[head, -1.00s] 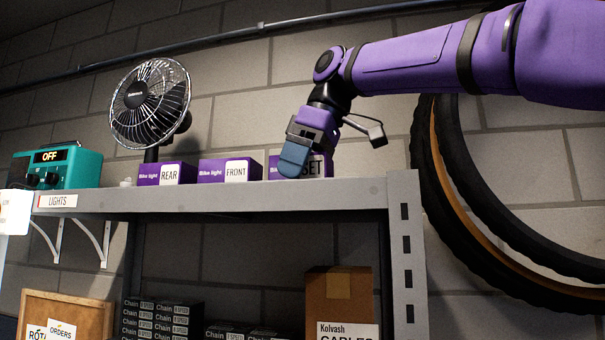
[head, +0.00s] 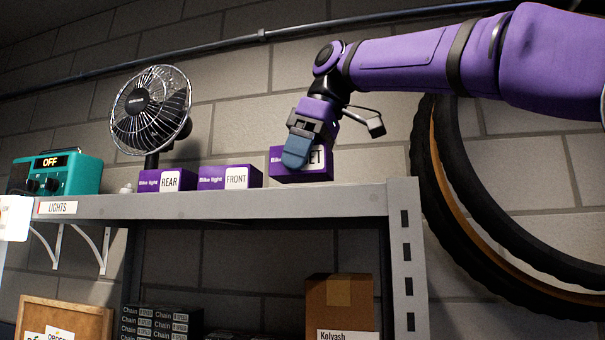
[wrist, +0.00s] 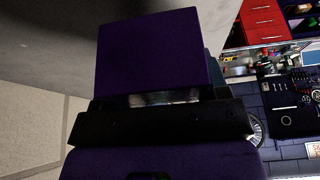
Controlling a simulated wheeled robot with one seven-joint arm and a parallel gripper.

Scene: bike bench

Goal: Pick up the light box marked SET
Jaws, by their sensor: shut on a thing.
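The purple SET bike light box (head: 287,174) is in my gripper (head: 296,152), above the right part of the shelf. A gap shows between its underside and the shelf top. A blue finger covers part of its front, and only "ET" of the label shows. In the wrist view the box (wrist: 150,52) fills the space ahead of my gripper (wrist: 165,97). The purple REAR box (head: 167,180) and FRONT box (head: 230,177) stand on the shelf to the left.
The grey shelf (head: 250,204) carries a fan (head: 151,108) and a teal radio (head: 77,173) at the left. Tires (head: 440,190) hang on the wall at the right. A cardboard box (head: 340,300) stands on the level below.

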